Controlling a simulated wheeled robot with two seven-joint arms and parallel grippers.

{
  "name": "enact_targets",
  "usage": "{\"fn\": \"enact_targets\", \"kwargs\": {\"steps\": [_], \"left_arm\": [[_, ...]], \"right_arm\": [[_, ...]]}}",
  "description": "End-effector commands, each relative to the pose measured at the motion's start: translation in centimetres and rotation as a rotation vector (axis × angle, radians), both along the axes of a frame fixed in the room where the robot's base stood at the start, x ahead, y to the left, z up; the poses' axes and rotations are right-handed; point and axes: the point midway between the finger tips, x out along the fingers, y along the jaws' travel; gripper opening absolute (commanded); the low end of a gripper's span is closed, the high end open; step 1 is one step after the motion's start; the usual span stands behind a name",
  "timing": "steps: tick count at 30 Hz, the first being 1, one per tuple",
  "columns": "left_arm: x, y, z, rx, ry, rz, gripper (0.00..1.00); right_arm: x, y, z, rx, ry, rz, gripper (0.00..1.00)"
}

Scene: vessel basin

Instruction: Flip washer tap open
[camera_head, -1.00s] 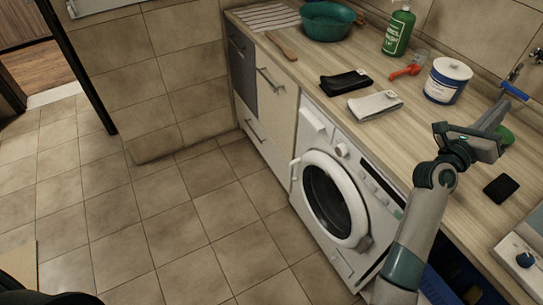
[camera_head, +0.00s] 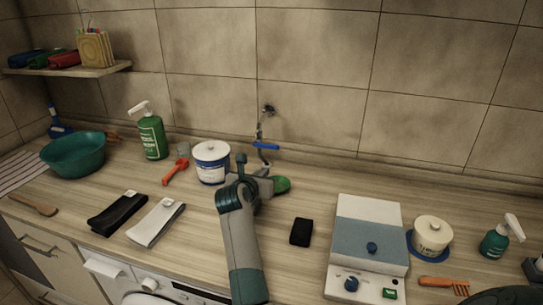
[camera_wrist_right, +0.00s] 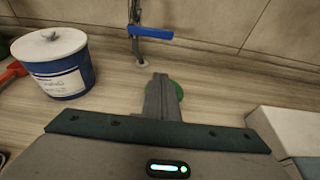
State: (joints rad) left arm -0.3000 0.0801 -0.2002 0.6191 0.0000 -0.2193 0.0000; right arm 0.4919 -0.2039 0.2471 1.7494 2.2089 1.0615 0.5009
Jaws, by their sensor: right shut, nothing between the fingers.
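The washer tap is on the tiled wall behind the counter, with a blue lever (camera_head: 266,146) lying roughly sideways across its metal pipe. In the right wrist view the blue lever (camera_wrist_right: 151,33) is at the top centre, pointing right from the pipe. My right gripper (camera_head: 268,179) is over the counter, in front of and below the tap, apart from it. In the wrist view its fingers (camera_wrist_right: 160,83) are shut and empty, pointing toward the wall. A green object (camera_head: 281,185) is partly hidden behind the fingers.
A white-and-blue tub (camera_head: 211,162) stands left of the gripper, with a red-orange tool (camera_head: 175,171) beside it. A black block (camera_head: 301,232) and a white-and-blue box (camera_head: 368,240) are to the right. The wall around the tap is clear.

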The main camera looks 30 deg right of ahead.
Motion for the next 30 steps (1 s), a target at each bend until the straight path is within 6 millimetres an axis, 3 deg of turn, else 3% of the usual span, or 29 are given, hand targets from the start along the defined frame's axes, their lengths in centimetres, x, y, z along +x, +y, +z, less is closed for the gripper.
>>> {"fn": "enact_targets", "kwargs": {"steps": [11,29,30], "left_arm": [[0.0,0.0,0.7,0.0,0.0,0.0,0.0],[0.1,-0.1,3.6,-0.001,-0.001,0.0,0.0],[0.1,-0.1,4.4,-0.001,-0.001,0.0,0.0]], "right_arm": [[0.9,-1.1,-0.3,-0.004,0.002,-0.001,0.0],[6.3,-7.5,-3.1,-0.004,0.002,-0.001,0.0],[6.2,-7.3,-2.0,-0.004,-0.002,0.0,0.0]]}}
